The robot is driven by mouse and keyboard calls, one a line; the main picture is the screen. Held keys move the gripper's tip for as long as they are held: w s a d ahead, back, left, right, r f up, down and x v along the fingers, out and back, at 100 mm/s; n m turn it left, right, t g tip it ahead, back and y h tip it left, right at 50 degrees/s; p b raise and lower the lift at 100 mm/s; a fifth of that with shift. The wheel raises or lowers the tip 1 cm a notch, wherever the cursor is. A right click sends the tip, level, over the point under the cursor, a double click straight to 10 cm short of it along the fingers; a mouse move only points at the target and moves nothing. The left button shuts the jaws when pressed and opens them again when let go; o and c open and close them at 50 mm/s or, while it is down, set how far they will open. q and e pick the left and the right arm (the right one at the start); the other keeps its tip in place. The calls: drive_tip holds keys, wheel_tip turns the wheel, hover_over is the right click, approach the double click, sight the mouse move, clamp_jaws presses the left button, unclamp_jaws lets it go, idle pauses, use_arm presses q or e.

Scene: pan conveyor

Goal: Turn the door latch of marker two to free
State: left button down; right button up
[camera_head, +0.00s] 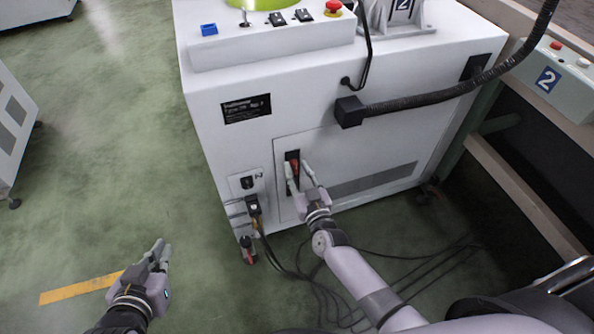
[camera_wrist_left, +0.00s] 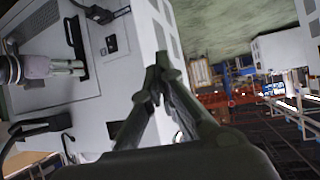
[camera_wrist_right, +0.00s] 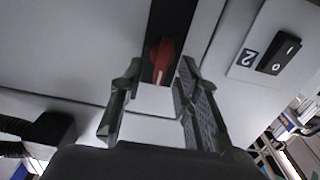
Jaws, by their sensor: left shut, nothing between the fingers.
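The door latch (camera_head: 294,164) is a red handle in a black upright recess on the white machine's lower door panel (camera_head: 350,155). In the right wrist view the red latch (camera_wrist_right: 162,58) lies straight ahead, roughly in line with the recess. My right gripper (camera_head: 298,166) is open at the recess, one finger to each side; it also shows in the right wrist view (camera_wrist_right: 158,76). The fingers look apart from the latch, but contact is hard to tell. My left gripper (camera_head: 161,244) is shut and empty, low over the floor at left; it shows in the left wrist view (camera_wrist_left: 159,66).
A switch plate marked 2 (camera_head: 248,184) with a black rocker switch (camera_wrist_right: 279,50) sits left of the door. Black cables (camera_head: 330,285) lie on the floor below. A thick black hose (camera_head: 440,98) crosses the machine's upper right. The floor at left is open.

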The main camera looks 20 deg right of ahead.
drive_tip(key=shift+w, duration=0.5)
drive_tip(key=shift+c, duration=0.5)
clamp_jaws()
